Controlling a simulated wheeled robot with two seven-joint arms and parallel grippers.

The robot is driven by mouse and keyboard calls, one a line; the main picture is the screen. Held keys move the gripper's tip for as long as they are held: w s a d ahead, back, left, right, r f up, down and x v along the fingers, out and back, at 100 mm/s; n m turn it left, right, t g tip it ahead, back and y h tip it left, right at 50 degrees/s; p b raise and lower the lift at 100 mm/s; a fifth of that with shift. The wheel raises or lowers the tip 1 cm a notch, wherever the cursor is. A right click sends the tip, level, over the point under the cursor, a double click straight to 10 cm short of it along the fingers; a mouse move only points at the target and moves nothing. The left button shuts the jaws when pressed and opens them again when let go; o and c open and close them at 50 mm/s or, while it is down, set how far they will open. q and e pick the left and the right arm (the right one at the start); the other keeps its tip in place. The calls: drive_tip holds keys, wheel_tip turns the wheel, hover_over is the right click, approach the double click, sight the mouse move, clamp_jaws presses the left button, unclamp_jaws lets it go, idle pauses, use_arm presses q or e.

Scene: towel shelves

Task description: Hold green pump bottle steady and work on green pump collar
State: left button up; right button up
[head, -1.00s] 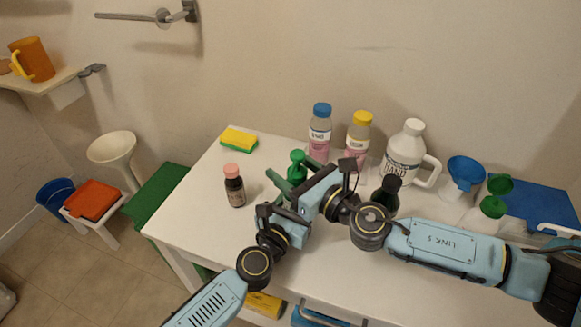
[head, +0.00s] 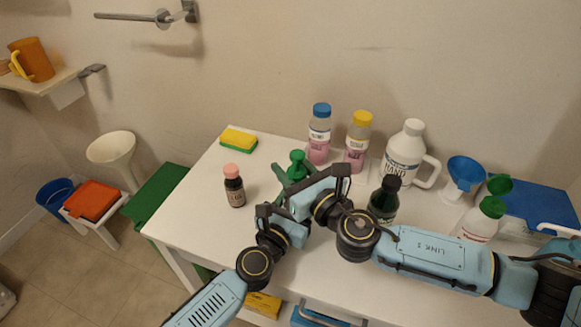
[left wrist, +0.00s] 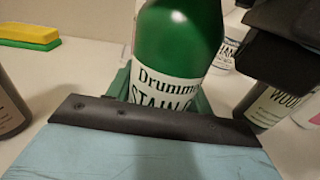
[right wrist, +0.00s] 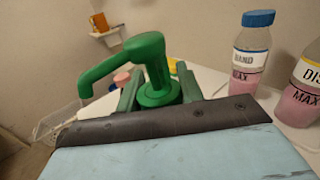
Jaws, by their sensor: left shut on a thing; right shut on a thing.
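The green pump bottle stands on the white table, its pump head (head: 297,157) showing above my grippers in the head view. The left wrist view shows its green body (left wrist: 182,45) with a white label. My left gripper (head: 283,207) is shut on the body from the front; its fingers are mostly hidden. My right gripper (head: 297,186) is shut on the green pump collar (right wrist: 158,95). In the right wrist view its fingers lie on both sides of the collar, under the pump head with its spout (right wrist: 105,70) pointing left.
A brown bottle with a pink cap (head: 234,188) stands to the left and a sponge (head: 239,139) behind it. Bottles with blue (head: 320,135) and yellow (head: 358,140) caps, a white jug (head: 405,155) and a dark green bottle (head: 383,203) stand close behind and right. The front table top is clear.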

drive_tip(key=shift+w+d+m+t+h, duration=0.15)
drive_tip(key=shift+m+t+h, duration=1)
drive_tip(key=shift+h, duration=0.65)
drive_tip(key=o, duration=1)
drive_tip(key=shift+s+d, duration=0.1)
drive_tip(key=shift+s, duration=0.1)
drive_tip(key=v, duration=1.1)
drive_tip(key=shift+s+d+r, duration=0.2)
drive_tip(key=shift+s, duration=0.15)
use_arm(q)
drive_tip(key=o, duration=1.3)
